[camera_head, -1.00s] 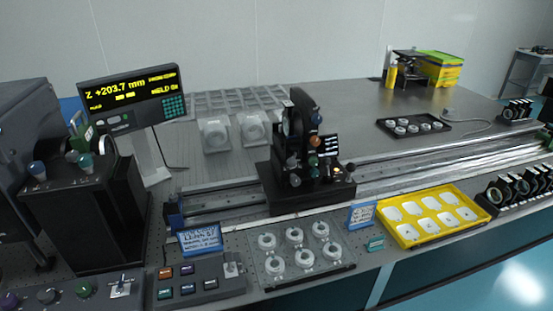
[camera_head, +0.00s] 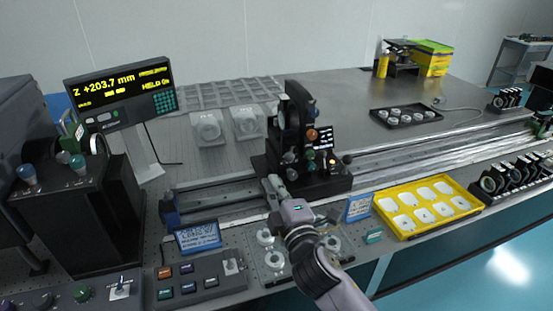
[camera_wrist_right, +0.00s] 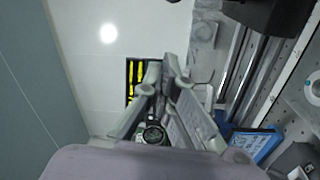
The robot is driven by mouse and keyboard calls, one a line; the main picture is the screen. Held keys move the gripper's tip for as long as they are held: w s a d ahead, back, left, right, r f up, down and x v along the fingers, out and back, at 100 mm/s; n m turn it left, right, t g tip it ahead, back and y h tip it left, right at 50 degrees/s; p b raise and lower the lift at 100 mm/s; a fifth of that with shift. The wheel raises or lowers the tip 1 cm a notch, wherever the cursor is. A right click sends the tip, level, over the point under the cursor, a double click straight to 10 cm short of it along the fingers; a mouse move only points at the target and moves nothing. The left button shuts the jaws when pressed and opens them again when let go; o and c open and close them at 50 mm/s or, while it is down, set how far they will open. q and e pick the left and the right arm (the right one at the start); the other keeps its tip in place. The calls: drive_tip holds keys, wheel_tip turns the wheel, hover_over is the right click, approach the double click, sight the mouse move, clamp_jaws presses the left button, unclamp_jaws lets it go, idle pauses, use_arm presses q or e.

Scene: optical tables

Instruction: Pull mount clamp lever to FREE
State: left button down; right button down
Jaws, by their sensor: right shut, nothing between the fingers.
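The black mount (camera_head: 297,125) stands upright on a dark carriage on the rail, with several coloured knobs on it. A short lever with a dark ball end (camera_head: 347,159) sticks out at the carriage's right side; I cannot read a FREE mark or tell surely that this is the clamp lever. My right gripper (camera_head: 273,183) is shut and empty, in front of the carriage's left front corner. Its forearm covers part of the clear tray. In the right wrist view the fingers (camera_wrist_right: 174,66) are close together with nothing between them. My left gripper is not in view.
A display (camera_head: 120,92) reads Z +203.7 mm and what looks like HELD. A button box (camera_head: 200,280), a blue sign (camera_head: 197,236), a clear tray of round parts (camera_head: 262,262) and a yellow tray (camera_head: 462,210) line the front edge. The rail (camera_head: 410,160) runs right.

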sight(290, 153)
drive_tip(key=shift+r, duration=0.2)
drive_tip(key=shift+w+a, duration=0.1)
drive_tip(key=w+p, duration=0.2)
drive_tip(key=w, duration=0.7)
drive_tip(key=shift+w+d, duration=0.15)
drive_tip(key=shift+d, duration=0.2)
drive_tip(key=shift+f, duration=0.1)
drive_tip(key=shift+d+p, duration=0.1)
drive_tip(key=shift+p, duration=0.2)
